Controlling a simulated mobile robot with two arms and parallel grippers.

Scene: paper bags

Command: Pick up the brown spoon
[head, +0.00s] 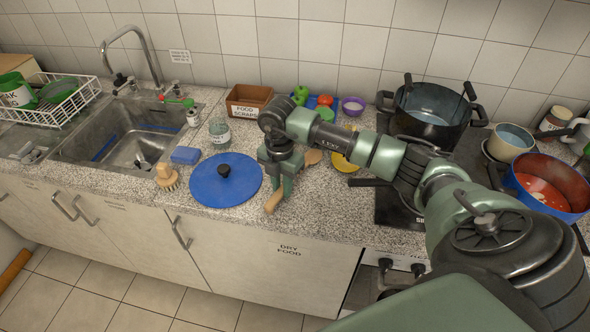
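The brown spoon lies on the speckled counter near its front edge. Its handle end (273,203) shows in front of my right gripper, and what seems to be its bowl (313,157) shows just to the right of the gripper. My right gripper (284,183) reaches in from the right and points down over the middle of the spoon, hiding that part. The finger gap is too small and hidden to tell whether it is shut on the handle. My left gripper is not in view.
A blue lid (210,188) with a black knob lies close left of the gripper. A brush (166,177), blue sponge (185,155) and sink (130,133) are further left. A food scraps box (248,101) stands behind; a yellow dish (344,163) and stove pots (433,103) are right.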

